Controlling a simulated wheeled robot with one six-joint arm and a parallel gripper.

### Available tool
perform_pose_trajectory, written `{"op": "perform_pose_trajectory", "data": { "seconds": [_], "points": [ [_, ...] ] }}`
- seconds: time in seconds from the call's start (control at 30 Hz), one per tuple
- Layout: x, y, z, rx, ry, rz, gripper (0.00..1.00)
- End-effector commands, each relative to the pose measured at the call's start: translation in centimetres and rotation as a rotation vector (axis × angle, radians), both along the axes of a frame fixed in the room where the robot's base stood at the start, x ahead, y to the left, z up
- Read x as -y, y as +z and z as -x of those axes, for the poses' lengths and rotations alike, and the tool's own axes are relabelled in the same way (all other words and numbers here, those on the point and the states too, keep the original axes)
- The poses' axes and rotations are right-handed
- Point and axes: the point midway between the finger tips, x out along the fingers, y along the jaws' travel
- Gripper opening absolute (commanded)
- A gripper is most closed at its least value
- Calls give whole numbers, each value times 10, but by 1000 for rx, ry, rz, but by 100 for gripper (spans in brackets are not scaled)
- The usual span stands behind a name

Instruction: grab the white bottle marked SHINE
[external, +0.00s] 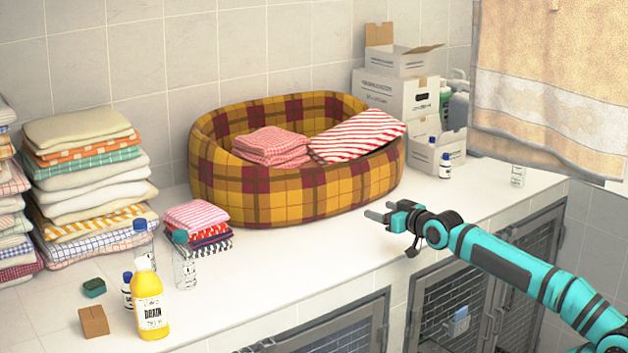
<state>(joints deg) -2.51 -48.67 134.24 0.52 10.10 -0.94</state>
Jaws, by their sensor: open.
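No lettering that I can read as SHINE shows on any bottle. A small white bottle with a dark blue cap (445,166) stands upright at the back right, in front of the white boxes. Another small blue-capped bottle (127,291) stands at the front left, partly hidden by a yellow bottle. A pale, small bottle or container (518,175) stands near the right end of the counter; its label is too small to read. My gripper (378,211) is open and empty, above the counter in front of the plaid pet bed, apart from all bottles.
The plaid bed (290,192) holds folded cloths. White boxes (397,97) stand behind it. A yellow bottle (150,300), clear bottles (184,262), a green sponge (94,288) and towel stacks (90,180) fill the left. A towel (550,80) hangs at right.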

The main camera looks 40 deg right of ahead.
Motion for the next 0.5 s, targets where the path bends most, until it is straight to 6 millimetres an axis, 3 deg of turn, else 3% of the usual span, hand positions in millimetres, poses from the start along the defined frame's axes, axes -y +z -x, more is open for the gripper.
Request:
{"op": "perform_pose_trajectory", "data": {
  "seconds": [0.27,0.5],
  "points": [
    [-63,42,-63,-153,161,40,64],
    [-134,68,-108,-283,307,95,64]
  ]
}}
